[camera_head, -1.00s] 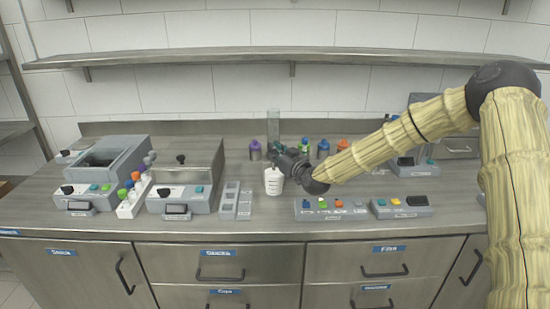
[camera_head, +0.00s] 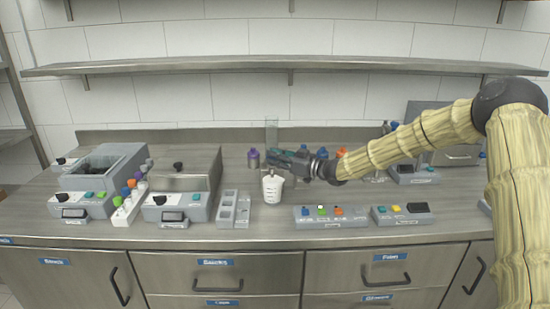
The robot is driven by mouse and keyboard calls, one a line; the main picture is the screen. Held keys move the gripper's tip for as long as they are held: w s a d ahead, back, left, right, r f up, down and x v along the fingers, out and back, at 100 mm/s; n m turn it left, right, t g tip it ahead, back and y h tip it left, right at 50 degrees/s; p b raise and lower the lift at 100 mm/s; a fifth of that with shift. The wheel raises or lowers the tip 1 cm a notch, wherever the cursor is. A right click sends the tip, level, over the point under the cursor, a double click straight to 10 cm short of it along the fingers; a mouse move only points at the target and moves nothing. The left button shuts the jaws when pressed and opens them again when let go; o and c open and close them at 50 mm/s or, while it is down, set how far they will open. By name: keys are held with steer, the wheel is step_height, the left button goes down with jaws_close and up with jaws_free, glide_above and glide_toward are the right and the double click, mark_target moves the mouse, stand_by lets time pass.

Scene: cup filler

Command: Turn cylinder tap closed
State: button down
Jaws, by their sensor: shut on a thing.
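A clear upright cylinder (camera_head: 272,132) stands at the back middle of the bench. My gripper (camera_head: 271,158) comes in from the right, nearly level, at the cylinder's lower part. It is shut on the cylinder tap, which the fingers hide, so the angle of its handle cannot be told. A white cup (camera_head: 273,188) stands upright on the bench just below and in front of my gripper. The level in the cylinder and the inside of the cup are too small to make out.
Bottles with coloured caps, such as a purple one (camera_head: 253,158), stand behind my gripper. A grey rack (camera_head: 233,210) is left of the cup. Button boxes (camera_head: 330,217) are at the front right. A metal shelf (camera_head: 280,63) runs above.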

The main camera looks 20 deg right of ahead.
steer(key=n+g+y, duration=0.2)
steer(key=g, duration=0.1)
steer(key=n+g+y+p, duration=0.1)
steer(key=shift+w+d+r+n+y, duration=0.1)
steer(key=shift+w+d+n+y, duration=0.15)
steer(key=shift+w+n+y, duration=0.05)
steer(key=n+g+y, duration=0.1)
steer(key=g, duration=0.1)
steer(key=shift+n+g, duration=0.4)
steer(key=shift+w+n+g, duration=0.1)
steer(key=shift+n+g, duration=0.3)
steer(key=shift+g, duration=0.2)
steer(key=shift+r+g+y, duration=0.15)
steer(key=shift+g+y, duration=0.15)
steer(key=c, duration=1.5)
jaws_free()
steer(key=shift+d, duration=0.1)
steer(key=v, duration=1.2)
steer(key=shift+f, duration=0.2)
